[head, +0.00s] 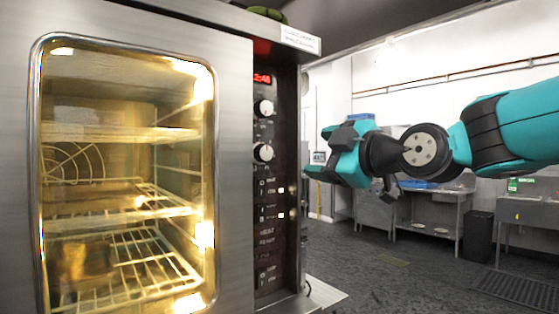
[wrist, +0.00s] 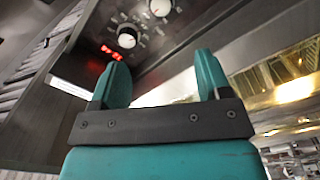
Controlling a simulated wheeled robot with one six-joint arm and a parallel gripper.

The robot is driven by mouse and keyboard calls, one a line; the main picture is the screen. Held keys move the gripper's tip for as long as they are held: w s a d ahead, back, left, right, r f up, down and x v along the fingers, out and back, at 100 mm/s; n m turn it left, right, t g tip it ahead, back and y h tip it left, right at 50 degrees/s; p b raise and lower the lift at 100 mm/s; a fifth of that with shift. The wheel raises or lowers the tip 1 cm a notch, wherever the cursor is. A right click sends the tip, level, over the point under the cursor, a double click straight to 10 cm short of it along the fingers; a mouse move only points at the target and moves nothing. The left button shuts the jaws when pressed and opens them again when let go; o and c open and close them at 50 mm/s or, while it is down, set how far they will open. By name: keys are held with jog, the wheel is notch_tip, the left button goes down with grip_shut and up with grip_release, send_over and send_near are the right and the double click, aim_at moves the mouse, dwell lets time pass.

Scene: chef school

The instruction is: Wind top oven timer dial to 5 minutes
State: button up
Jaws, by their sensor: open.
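The oven's dark control panel (head: 278,215) stands right of its glass door. The top dial (head: 263,108) is a round white knob just below a red digital display (head: 261,78). A second white dial (head: 263,152) sits below it. My gripper (head: 317,152) is right of the panel, apart from it and lower than the top dial in the picture. In the wrist view, the top dial (wrist: 127,37) shows nearest the red display (wrist: 111,52), beyond my left finger. My gripper (wrist: 162,72) is open with nothing between its two teal fingers. The dial's pointer setting is too small to read.
The lit oven door (head: 125,175) with wire racks inside fills the left. A green object (head: 266,13) lies on top of the oven. Steel counters (head: 430,205) and a dark bin (head: 478,236) stand behind my arm. The floor between is clear.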

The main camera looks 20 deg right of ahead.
jog(key=w+b, duration=0.1)
jog(key=b, duration=0.2)
jog(key=p, duration=0.5)
send_near(267, 154)
jog(key=x, duration=0.8)
jog(key=shift+w+r, duration=0.1)
jog(key=shift+w+a, duration=0.1)
jog(key=shift+w, duration=0.35)
jog(key=c, duration=0.9)
